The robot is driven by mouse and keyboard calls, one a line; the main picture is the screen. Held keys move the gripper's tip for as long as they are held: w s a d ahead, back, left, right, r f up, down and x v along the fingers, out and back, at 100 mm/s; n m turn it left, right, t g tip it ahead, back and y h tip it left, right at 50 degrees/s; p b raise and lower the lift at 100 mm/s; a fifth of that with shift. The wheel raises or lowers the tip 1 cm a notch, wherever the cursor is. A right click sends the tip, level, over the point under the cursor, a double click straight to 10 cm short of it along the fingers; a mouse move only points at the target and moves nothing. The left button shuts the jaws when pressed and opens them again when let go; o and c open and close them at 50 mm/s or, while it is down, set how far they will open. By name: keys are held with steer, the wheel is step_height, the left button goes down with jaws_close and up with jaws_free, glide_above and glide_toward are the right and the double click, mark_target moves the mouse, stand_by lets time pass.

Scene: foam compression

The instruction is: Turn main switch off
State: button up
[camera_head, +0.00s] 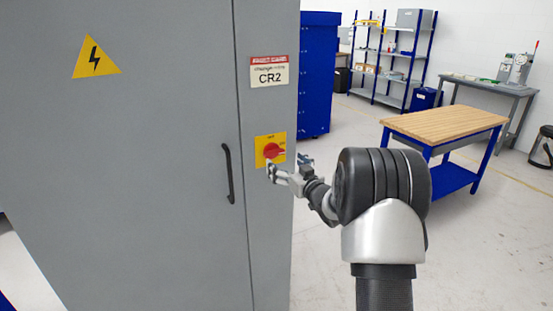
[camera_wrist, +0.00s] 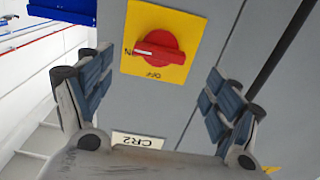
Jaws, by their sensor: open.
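The main switch is a red rotary knob (camera_head: 273,151) on a yellow plate (camera_head: 263,159), fixed to the narrow right panel of a grey cabinet. In the wrist view the knob (camera_wrist: 160,50) shows its handle pointing toward the ON label, and the OFF label (camera_wrist: 153,75) is on the plate's edge nearer my gripper. My gripper (camera_head: 288,166) is open and empty, just in front of and slightly below the switch. In the wrist view the fingers (camera_wrist: 159,72) stand wide apart, one on each side of the switch, with no visible contact.
The grey cabinet (camera_head: 150,190) has a black door handle (camera_head: 228,172) left of the switch and a CR2 label (camera_head: 269,76) above it. A blue cabinet (camera_head: 318,75) stands behind. A wood-topped table (camera_head: 443,122) is to the right, with open floor around it.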

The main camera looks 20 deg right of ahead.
mark_target(276, 154)
steer(key=w+b, duration=0.1)
steer(key=w, duration=0.6)
steer(key=shift+a, duration=0.15)
steer(key=shift+c, duration=0.3)
steer(key=c, duration=1)
